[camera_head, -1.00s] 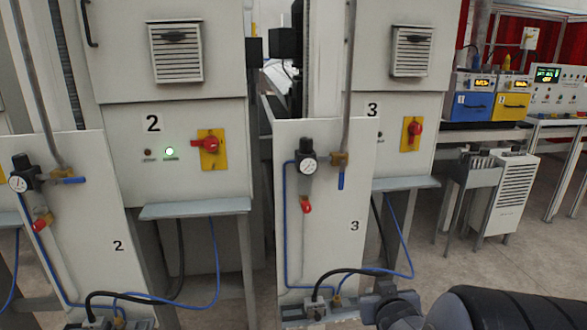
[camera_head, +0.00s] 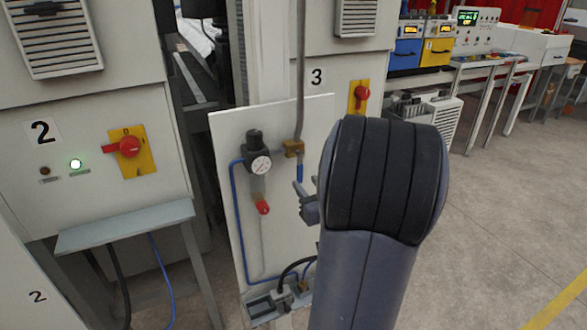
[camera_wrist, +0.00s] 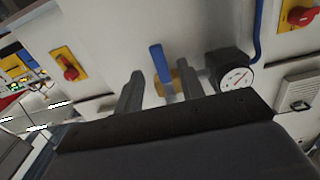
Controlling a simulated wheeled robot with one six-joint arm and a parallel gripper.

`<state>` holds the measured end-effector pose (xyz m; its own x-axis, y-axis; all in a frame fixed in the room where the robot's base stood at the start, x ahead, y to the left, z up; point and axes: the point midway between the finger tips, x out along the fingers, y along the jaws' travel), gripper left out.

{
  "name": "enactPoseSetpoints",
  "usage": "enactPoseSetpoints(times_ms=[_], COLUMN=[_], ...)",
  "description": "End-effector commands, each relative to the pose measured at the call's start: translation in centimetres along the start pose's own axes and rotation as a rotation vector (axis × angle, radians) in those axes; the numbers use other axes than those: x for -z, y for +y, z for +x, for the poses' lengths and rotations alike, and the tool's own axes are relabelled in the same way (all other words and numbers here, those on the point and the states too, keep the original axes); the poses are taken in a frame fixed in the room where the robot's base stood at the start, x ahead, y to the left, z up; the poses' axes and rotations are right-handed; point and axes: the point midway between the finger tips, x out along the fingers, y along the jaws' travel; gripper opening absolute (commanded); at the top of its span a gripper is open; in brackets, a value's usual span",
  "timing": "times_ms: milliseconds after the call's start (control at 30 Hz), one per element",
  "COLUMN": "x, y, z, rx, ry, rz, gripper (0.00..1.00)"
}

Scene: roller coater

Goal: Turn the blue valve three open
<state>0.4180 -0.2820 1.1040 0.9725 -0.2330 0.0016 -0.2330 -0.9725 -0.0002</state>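The blue valve handle (camera_head: 300,172) on panel three (camera_head: 226,150) hangs straight down from its brass body (camera_head: 293,148), below a grey vertical pipe. My gripper (camera_head: 308,198) is just in front of it, at its lower end. In the wrist view the blue handle (camera_wrist: 160,63) shows between the two grey fingers of my gripper (camera_wrist: 158,88), with gaps on both sides. The gripper is open and holds nothing. The brass body (camera_wrist: 176,84) is partly hidden by a finger. I cannot tell whether the fingers reach the handle's depth.
A black regulator with a gauge (camera_head: 260,164) sits left of the valve, above a red-tipped part (camera_head: 262,207). Blue hose runs down the panel. A red switch on yellow (camera_head: 361,96) is on the cabinet behind. My arm hides the panel's right side. Floor at right is clear.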

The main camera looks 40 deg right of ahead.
Motion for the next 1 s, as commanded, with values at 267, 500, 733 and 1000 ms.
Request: enactPoseSetpoints(times_ms=[267,500,733,1000], x=[0.1,0.0,0.0,0.0], y=[-0.1,-0.1,0.0,0.0], z=[5.1,6.9,7.0,6.9], rx=[0.003,0.000,-0.001,-0.001], ry=[-0.001,-0.002,-0.001,-0.001], rz=[0.001,-0.001,-0.001,0.000], gripper=[0.37,0.37,0.37,0.18])
